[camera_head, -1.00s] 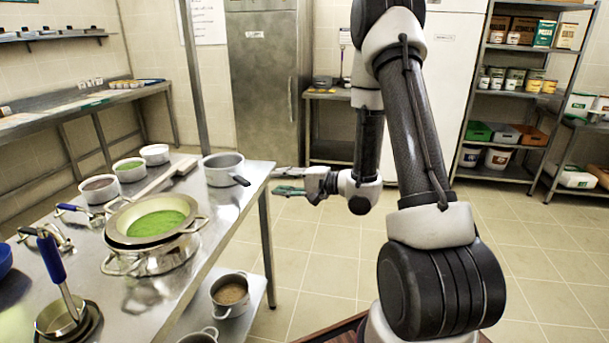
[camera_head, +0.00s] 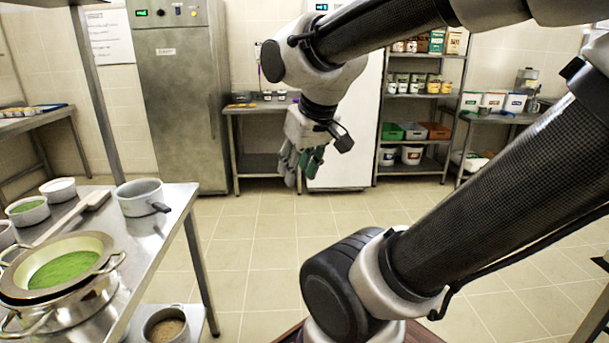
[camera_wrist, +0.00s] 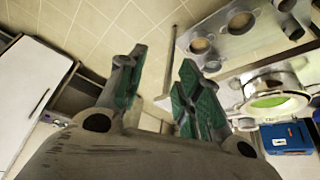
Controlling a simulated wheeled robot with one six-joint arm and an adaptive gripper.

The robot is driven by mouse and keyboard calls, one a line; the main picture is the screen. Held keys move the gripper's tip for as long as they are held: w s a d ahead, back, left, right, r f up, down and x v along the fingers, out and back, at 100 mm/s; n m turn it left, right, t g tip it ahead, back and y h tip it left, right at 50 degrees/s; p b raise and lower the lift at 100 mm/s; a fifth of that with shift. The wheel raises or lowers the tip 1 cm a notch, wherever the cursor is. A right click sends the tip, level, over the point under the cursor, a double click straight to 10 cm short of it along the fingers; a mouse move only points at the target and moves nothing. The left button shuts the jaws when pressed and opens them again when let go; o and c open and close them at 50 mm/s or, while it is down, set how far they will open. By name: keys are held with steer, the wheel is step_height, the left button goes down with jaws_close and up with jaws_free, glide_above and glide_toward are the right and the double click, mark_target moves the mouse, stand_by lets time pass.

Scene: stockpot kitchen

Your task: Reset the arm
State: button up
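My gripper (camera_head: 301,172) hangs pointing down over the open floor, to the right of the steel table (camera_head: 160,235) in the head view. In the wrist view its two green-padded fingers (camera_wrist: 160,95) stand apart with nothing between them, so it is open and empty. My arm is bent, with the upper links across the top right of the head view.
On the steel table stand a wide pot with green contents (camera_head: 65,270), a grey saucepan (camera_head: 141,198) and small bowls (camera_head: 27,210). A pot with brown contents (camera_head: 166,326) is on the lower shelf. A fridge (camera_head: 180,90) and shelves (camera_head: 420,110) line the back. The middle floor is clear.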

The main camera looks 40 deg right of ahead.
steer(key=shift+n+g+y, duration=0.3)
steer(key=shift+n+g, duration=0.2)
steer(key=s, duration=0.1)
steer(key=s+a, duration=0.1)
steer(key=s, duration=0.1)
steer(key=shift+s+a, duration=0.3)
steer(key=shift+s, duration=0.1)
stand_by(0.6)
